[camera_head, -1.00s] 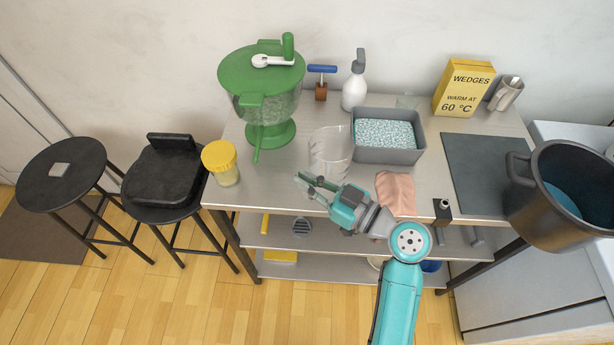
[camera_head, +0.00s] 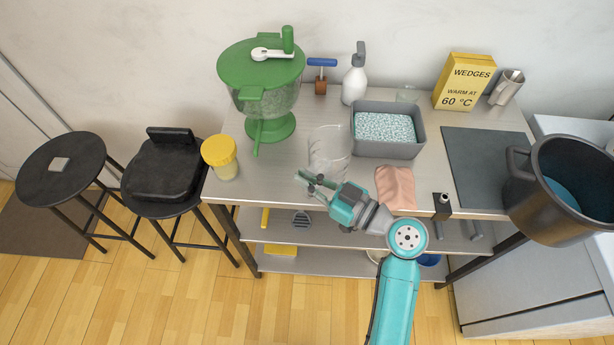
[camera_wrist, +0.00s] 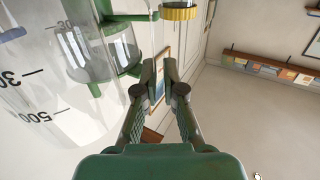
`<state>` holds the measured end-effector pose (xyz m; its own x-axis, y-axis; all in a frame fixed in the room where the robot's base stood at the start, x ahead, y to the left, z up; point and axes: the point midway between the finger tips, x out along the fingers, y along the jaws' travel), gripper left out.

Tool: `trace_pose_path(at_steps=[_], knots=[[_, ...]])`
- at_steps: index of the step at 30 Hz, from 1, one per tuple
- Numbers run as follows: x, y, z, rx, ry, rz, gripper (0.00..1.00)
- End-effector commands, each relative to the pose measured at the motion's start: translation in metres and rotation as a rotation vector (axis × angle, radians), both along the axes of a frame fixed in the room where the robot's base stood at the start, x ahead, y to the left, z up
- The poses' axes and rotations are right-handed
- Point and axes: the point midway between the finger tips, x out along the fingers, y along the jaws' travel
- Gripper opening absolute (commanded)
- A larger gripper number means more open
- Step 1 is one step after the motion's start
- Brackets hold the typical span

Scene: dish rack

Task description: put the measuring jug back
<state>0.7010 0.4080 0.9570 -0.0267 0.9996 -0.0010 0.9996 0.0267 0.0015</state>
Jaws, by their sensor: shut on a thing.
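The measuring jug (camera_head: 328,148) is clear and hard to make out against the steel table, left of the grey tub in the head view. In the wrist view the jug (camera_wrist: 62,95) fills the left side, with black volume marks on its wall. My gripper (camera_head: 308,180) is at the jug's near side, by the table's front edge. In the wrist view my gripper's fingertips (camera_wrist: 161,72) are close together, shut on the jug. The exact spot of the hold is unclear, as is whether the jug's base touches the table.
A green-lidded spinner (camera_head: 262,75) and a yellow-lidded jar (camera_head: 220,155) stand to the left. A grey tub (camera_head: 388,150), white spray bottle (camera_head: 354,80) and pink cloth (camera_head: 395,186) are close by. A black pot (camera_head: 550,190) is at the right. The dark board (camera_head: 485,165) is bare.

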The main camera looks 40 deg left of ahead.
Motion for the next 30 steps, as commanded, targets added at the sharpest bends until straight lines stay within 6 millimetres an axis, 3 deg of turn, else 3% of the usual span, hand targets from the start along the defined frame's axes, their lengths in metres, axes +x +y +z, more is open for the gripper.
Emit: trace_pose_path(at_steps=[20, 21, 24, 30], knots=[[0.0, 0.0, -0.0053, 0.001, 0.0, 0.0, 0.0], [0.0, 0.0001, -0.0052, 0.001, 0.0, 0.0, 0.15], [0.0, 0.0, -0.0053, 0.001, 0.0, 0.0, 0.37], [0.0, 0.0, -0.0054, 0.001, 0.0, 0.0, 0.37]])
